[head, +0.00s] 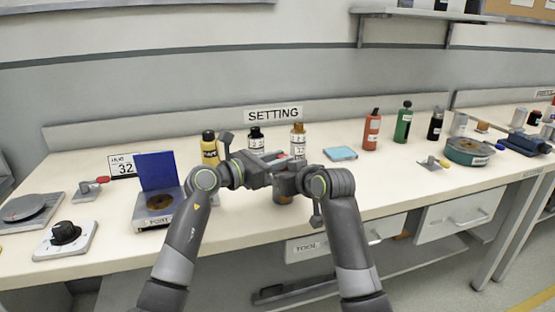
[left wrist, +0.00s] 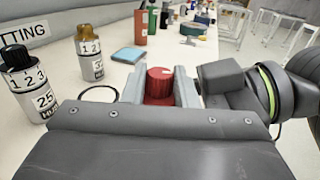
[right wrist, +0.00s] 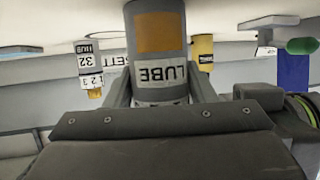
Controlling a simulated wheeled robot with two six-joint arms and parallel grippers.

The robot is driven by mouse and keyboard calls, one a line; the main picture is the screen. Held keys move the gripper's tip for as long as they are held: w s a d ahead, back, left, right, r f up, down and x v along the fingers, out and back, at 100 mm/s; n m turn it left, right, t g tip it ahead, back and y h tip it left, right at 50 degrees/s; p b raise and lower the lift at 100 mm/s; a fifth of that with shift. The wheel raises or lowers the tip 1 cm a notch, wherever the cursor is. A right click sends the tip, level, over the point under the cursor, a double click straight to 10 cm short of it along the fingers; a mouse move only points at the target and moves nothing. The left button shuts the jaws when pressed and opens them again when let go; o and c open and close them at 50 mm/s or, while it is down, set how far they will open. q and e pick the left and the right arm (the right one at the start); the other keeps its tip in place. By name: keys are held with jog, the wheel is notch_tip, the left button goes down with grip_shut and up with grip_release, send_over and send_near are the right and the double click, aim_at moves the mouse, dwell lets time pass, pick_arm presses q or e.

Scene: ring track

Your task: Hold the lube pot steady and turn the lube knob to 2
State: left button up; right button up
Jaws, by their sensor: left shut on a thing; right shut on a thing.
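The lube pot is a grey cylinder with a LUBE label and an orange patch, seen upside down in the right wrist view (right wrist: 160,55). My right gripper (right wrist: 160,88) is shut around its body. The lube knob is red and ribbed, in the middle of the left wrist view (left wrist: 160,80). My left gripper (left wrist: 160,92) is shut on it, one finger on each side. In the head view my left gripper (head: 270,159) and right gripper (head: 285,180) meet above the table's front part and hide most of the pot. The knob's numbers are hidden, so its setting cannot be read.
Behind my grippers stand a yellow bottle (head: 209,148), a black-capped bottle (head: 256,143) and an orange-capped bottle (head: 298,142) below a SETTING sign (head: 273,114). A box with a raised blue lid (head: 156,171) stands left. A blue pad (head: 340,153) lies right.

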pick_arm(q)
jog(key=shift+n+t+y, duration=0.4)
jog(key=shift+t, duration=0.1)
jog(key=o, duration=1)
jog(key=shift+m+g+h, duration=0.3)
jog(key=shift+g, duration=0.1)
